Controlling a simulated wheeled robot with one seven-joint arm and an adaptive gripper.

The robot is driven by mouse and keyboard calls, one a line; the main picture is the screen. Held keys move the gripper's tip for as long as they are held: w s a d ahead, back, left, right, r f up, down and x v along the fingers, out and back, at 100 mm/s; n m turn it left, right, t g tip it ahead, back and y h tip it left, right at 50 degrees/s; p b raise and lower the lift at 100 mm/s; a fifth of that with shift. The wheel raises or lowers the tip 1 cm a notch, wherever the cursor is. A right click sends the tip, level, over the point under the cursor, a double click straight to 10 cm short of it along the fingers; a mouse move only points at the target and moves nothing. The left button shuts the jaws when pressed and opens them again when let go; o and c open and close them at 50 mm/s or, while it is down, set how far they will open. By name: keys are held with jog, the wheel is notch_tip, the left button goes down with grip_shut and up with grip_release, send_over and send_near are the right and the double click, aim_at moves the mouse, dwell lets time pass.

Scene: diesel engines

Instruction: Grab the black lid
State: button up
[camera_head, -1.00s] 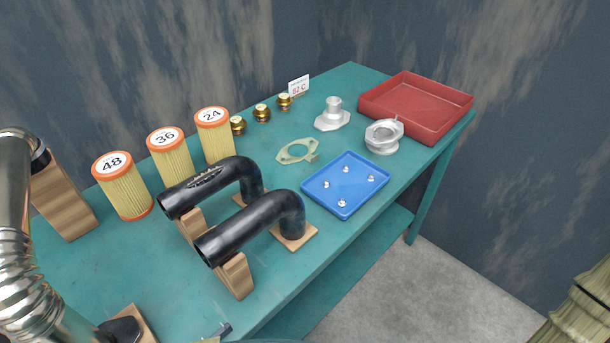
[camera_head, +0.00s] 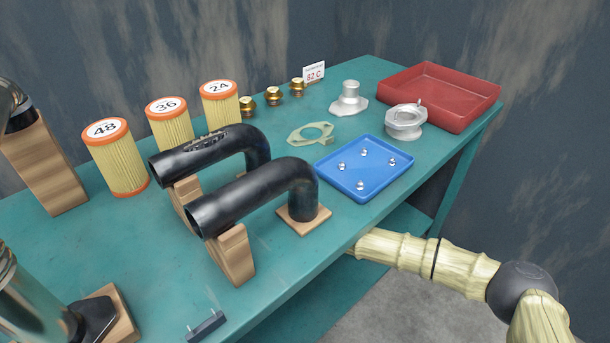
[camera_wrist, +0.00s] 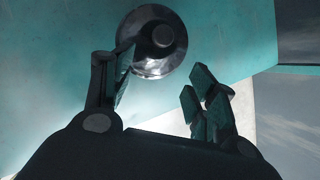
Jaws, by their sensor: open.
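A round, shiny dark disc with a raised centre knob, which looks like the black lid (camera_wrist: 152,62), sits on a teal surface at the top middle of the wrist view. My gripper (camera_wrist: 161,64) is open, with its fingers below the disc in the picture. The left fingertip overlaps the disc's left edge in the picture; the right fingers are apart from it. I cannot tell whether anything touches. In the head view my arm reaches in from the right to the table's front edge, and my gripper is hidden there. I see no such lid in the head view.
The teal table (camera_head: 290,255) has a lower shelf. On top stand two black pipes (camera_head: 262,190) on wooden blocks, orange-rimmed filters (camera_head: 125,165), a blue tray (camera_head: 355,190) with several small metal pieces, silver parts (camera_head: 404,122) and a red tray (camera_head: 440,112).

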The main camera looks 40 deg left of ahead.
jog(key=w+a+f+m, duration=0.1)
jog(key=a+f, duration=0.1)
jog(key=w+a+f+m+g+b, duration=0.1)
jog(key=w, duration=0.1)
jog(key=shift+a+f+m, duration=0.35)
jog(key=shift+m, duration=0.05)
jog(key=shift+w+d+b+x, duration=0.1)
jog(key=shift+w+b+x, duration=0.2)
jog(key=shift+x, duration=1.05)
jog(key=shift+w+d+b+x, duration=0.15)
jog(key=shift+b+x, duration=0.2)
jog(key=shift+x, duration=1)
jog(key=shift+s+r, duration=0.1)
grip_shut()
